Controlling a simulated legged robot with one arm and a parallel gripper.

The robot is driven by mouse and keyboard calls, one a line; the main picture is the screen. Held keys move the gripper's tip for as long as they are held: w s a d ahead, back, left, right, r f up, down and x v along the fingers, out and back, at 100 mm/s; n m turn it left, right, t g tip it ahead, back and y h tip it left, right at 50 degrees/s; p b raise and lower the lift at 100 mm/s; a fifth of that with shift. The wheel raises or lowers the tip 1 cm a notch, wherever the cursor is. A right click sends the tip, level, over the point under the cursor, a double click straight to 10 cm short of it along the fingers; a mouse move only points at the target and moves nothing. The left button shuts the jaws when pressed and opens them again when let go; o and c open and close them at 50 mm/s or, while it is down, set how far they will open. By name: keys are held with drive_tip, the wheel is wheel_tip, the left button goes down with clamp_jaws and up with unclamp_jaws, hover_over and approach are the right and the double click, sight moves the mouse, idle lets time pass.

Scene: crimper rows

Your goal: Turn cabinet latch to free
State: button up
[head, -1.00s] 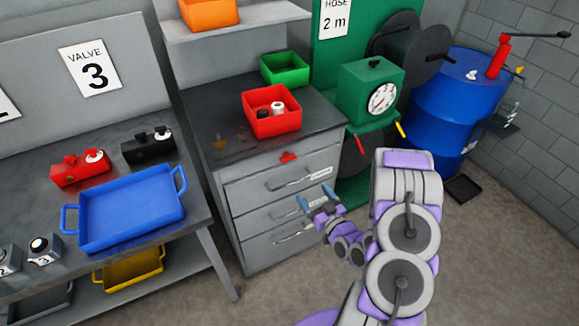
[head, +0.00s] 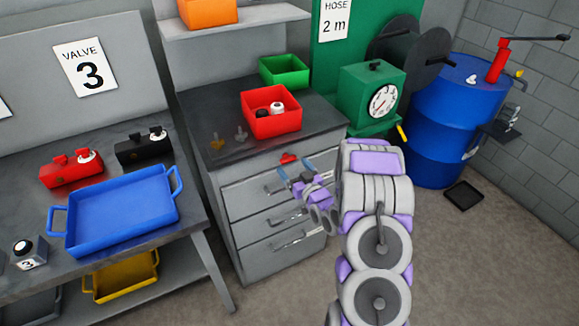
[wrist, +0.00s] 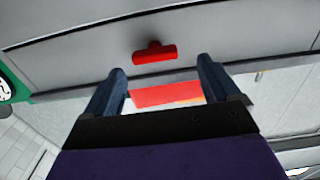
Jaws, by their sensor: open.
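The grey drawer cabinet (head: 240,215) stands in the middle of the head view. Its red latch (head: 289,158) sits on the front strip just under the top, above the upper drawer. In the wrist view the red latch (wrist: 155,53) shows a wide bar with a small knob, lying about level, beyond the fingertips and roughly between them. My gripper (head: 294,174) is open and empty, just in front of and below the latch in the head view. In the wrist view its two blue fingers (wrist: 160,78) are apart, with a red and pale patch (wrist: 166,94) visible between them.
A red bin (head: 271,123) with small items and a green bin (head: 284,71) sit on the cabinet top. Drawer handles (head: 291,239) stick out of the front. A bench with a blue tray (head: 170,235) stands left. A blue drum (head: 440,150) stands right.

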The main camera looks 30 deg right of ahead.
sight(290, 160)
drive_tip(key=w, duration=0.1)
drive_tip(key=w+d, duration=0.1)
drive_tip(key=w, duration=0.1)
drive_tip(key=shift+w+d+f+b, duration=0.1)
drive_tip(key=shift+w+f+b, duration=0.05)
drive_tip(key=shift+b, duration=0.15)
drive_tip(key=shift+a, duration=0.55)
drive_tip(key=shift+d, duration=0.35)
drive_tip(key=c, duration=0.7)
drive_tip(key=shift+a, duration=0.15)
drive_tip(key=c, duration=0.4)
drive_tip(key=shift+o, duration=0.2)
